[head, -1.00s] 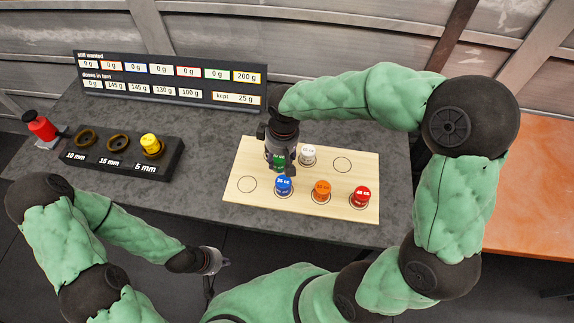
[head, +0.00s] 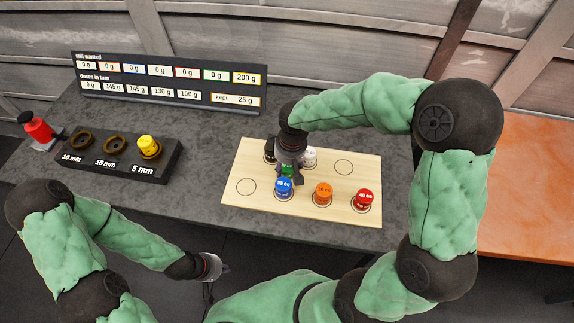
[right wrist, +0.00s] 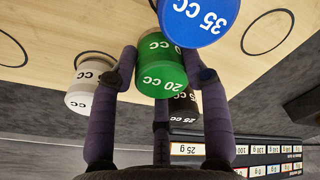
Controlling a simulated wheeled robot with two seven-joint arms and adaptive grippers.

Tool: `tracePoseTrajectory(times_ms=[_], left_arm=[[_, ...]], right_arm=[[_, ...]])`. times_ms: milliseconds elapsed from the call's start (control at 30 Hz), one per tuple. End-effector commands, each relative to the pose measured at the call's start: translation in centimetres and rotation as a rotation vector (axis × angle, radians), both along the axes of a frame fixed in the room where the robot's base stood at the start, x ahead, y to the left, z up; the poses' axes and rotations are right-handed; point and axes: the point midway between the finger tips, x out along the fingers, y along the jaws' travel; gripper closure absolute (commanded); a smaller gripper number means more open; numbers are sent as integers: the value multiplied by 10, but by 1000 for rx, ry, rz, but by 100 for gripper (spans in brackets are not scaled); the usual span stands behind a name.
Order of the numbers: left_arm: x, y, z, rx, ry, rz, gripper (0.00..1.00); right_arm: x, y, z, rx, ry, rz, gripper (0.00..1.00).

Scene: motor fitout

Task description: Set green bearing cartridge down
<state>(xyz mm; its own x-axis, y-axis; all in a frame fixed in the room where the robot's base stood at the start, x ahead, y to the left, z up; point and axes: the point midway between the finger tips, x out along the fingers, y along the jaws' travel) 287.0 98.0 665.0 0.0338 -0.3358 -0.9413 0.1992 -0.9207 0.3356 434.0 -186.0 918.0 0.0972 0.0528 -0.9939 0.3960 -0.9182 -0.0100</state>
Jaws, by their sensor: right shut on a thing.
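The green 20 CC bearing cartridge (right wrist: 162,68) is between the fingers of my right gripper (right wrist: 161,72) in the right wrist view, and the gripper is shut on it. In the head view my right gripper (head: 286,176) is over the pale wooden board (head: 330,212), just behind the blue 35 CC cartridge (head: 284,187). The green cartridge is mostly hidden there. I cannot tell whether its base touches the board. My left gripper (head: 213,268) is low in front of the table, away from the board; its finger opening is unclear.
A white cartridge (head: 309,156) and a black one (right wrist: 183,107) stand behind the green one. Orange (head: 323,193) and red (head: 364,197) cartridges stand at front right. Empty circles show at the board's front left and back right. A dark ring holder (head: 120,168) stands left.

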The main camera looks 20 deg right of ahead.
Motion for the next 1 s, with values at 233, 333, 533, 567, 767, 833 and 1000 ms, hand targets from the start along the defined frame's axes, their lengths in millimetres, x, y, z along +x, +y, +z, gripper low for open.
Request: tracePoseTrajectory(times_ms=[233, 333, 533, 567, 767, 833, 1000], left_arm=[[0, 0, -1, 0, 0, 0, 100], [0, 0, -1, 0, 0, 0, 100], [0, 0, 2, 0, 0, 0, 100], [0, 0, 2, 0, 0, 0, 100], [0, 0, 13, 0, 0, 0, 100], [0, 0, 18, 0, 0, 0, 100], [0, 0, 28, 0, 0, 0, 100]], right_arm=[[0, 0, -1, 0, 0, 0, 29], [0, 0, -1, 0, 0, 0, 29], [0, 0, 2, 0, 0, 0, 29], [0, 0, 5, -1, -1, 0, 29], [-2, -2, 36, 0, -3, -1, 29], [-4, -3, 51, 0, -4, 0, 29], [-7, -4, 84, 0, -3, -1, 29]])
